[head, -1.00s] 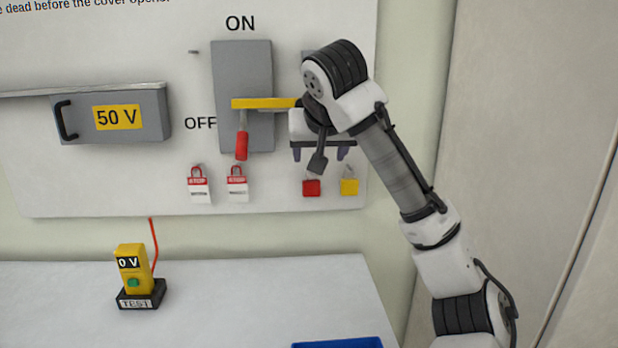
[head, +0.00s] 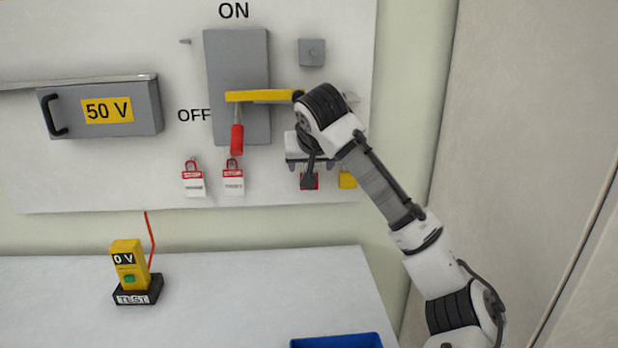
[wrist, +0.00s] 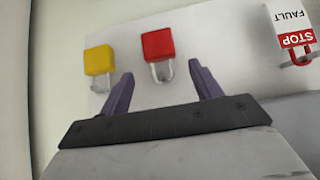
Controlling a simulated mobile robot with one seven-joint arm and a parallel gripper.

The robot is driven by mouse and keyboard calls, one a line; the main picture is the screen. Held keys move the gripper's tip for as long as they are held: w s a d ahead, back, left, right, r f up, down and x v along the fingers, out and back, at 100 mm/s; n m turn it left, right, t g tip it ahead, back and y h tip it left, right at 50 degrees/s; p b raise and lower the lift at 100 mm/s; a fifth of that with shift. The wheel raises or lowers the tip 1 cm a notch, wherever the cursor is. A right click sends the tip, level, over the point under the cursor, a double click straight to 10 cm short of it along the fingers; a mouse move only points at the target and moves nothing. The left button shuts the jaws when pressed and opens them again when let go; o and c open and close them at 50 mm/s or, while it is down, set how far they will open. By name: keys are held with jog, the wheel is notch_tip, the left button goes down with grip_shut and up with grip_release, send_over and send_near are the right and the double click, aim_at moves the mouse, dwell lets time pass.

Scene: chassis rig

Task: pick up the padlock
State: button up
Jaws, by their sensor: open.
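A red padlock (head: 316,184) hangs on the white board below my gripper, partly hidden by a dark part of my arm. In the wrist view the red padlock (wrist: 158,44) shows whole, with its shackle towards my gripper. A yellow padlock (head: 347,180) hangs to its right; in the wrist view the yellow padlock (wrist: 99,60) is on the left. My gripper (wrist: 160,76) is open and empty. Its two purple fingers lie either side of the red padlock's line, with the body beyond the tips. In the head view my gripper (head: 312,165) is just above the padlocks.
Two red-and-white STOP tags (head: 193,178) hang left of the padlocks. A grey switch box (head: 250,60) with a yellow bar (head: 258,96) and a red handle is above. A tester (head: 131,272) and a blue tray (head: 336,341) are on the table.

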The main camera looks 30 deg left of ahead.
jog(key=p+x, duration=0.1)
jog(key=x, duration=0.3)
jog(key=shift+s+f, duration=0.15)
jog(key=c, duration=1.1)
